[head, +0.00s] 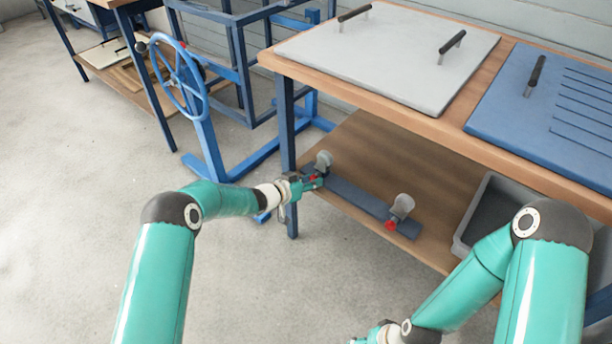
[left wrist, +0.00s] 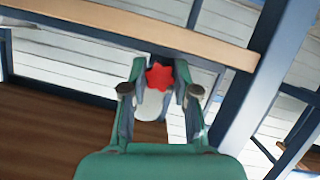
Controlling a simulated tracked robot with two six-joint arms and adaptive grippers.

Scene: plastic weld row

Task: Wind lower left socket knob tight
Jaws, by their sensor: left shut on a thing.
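A dark blue-grey bar (head: 360,197) lies on the lower wooden shelf and bears two grey sockets, each with a red knob. The left socket (head: 324,160) is at the bar's left end; its red knob (left wrist: 159,76) shows star-shaped between my fingers in the left wrist view. My left gripper (head: 316,182) is shut on this knob, and its fingers also show in the left wrist view (left wrist: 160,95). The right socket (head: 402,205) has its red knob (head: 390,225) facing the shelf front, with nothing touching it. My right gripper (head: 376,337) is at the bottom edge, mostly cut off.
The table (head: 510,165) has a blue leg (head: 288,150) close beside my left gripper. A grey bin (head: 488,205) stands on the lower shelf at right. A blue handwheel (head: 178,75) on a stand is at back left. The floor (head: 80,200) at left is clear.

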